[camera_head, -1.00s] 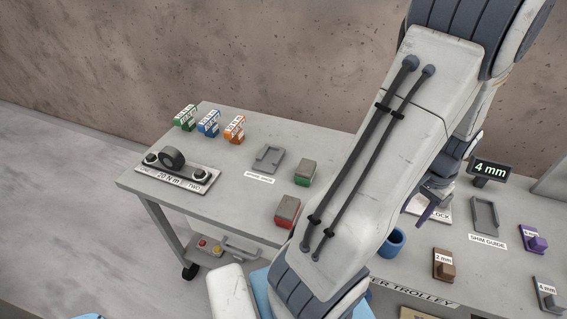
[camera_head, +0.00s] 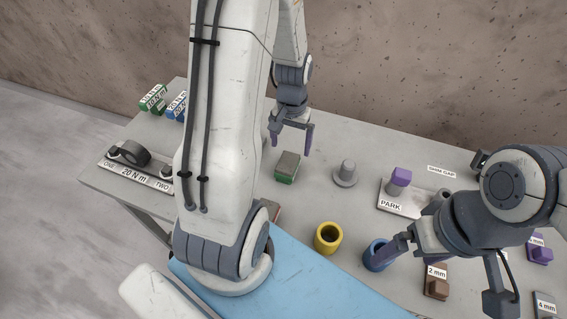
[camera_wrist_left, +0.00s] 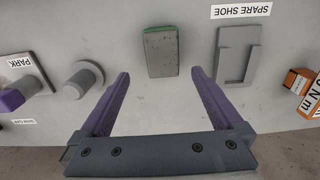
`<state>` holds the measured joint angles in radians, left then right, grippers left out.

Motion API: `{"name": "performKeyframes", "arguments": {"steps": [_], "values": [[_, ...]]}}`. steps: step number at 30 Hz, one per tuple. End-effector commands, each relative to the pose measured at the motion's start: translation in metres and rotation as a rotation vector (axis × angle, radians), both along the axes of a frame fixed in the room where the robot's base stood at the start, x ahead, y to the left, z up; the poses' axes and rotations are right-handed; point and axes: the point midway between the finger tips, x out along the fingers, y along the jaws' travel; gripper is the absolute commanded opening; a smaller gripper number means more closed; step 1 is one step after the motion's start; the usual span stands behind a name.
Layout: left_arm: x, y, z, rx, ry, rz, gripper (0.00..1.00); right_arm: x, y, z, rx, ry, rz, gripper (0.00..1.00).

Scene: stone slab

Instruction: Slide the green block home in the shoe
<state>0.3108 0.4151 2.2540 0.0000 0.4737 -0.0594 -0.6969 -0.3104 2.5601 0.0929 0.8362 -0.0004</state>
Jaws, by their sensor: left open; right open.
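The green block (camera_head: 286,168), with a green base and grey top, stands on the bench just below my left gripper (camera_head: 290,142). It also shows in the left wrist view (camera_wrist_left: 161,52), ahead of and between the two purple fingers, apart from both. My left gripper is open and empty. A grey shoe (camera_wrist_left: 236,58) labelled SPARE SHOE lies to the right of the block in the left wrist view. In the head view my left arm hides it. My right gripper (camera_head: 395,248) is open, with a finger by the blue cup (camera_head: 376,258); its grip area is partly hidden.
A grey flanged post (camera_head: 346,172) and the PARK plate (camera_head: 390,207) with a purple-topped piece stand right of the block. A yellow cup (camera_head: 328,239) is nearer. A brown 2 mm block (camera_head: 436,283) is front right. An orange block (camera_wrist_left: 299,80) stands beyond the shoe.

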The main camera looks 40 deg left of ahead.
Motion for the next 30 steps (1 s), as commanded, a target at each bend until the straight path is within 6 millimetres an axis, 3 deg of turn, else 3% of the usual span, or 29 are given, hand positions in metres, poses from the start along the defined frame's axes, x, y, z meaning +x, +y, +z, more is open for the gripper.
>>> {"name": "performKeyframes", "arguments": {"steps": [18, 28, 30], "values": [[-0.007, 0.000, -0.069, 0.000, 0.002, 0.003, 1.00, 0.000, 0.000, 0.013, 0.000, 0.000, -0.001, 0.99], [-0.005, -0.001, -0.076, 0.001, -0.002, 0.002, 1.00, 0.000, 0.000, 0.013, 0.000, 0.000, -0.001, 0.99], [-0.005, -0.001, -0.076, 0.001, -0.002, 0.002, 0.73, 0.000, 0.000, 0.013, 0.000, 0.000, -0.001, 0.99]]}}
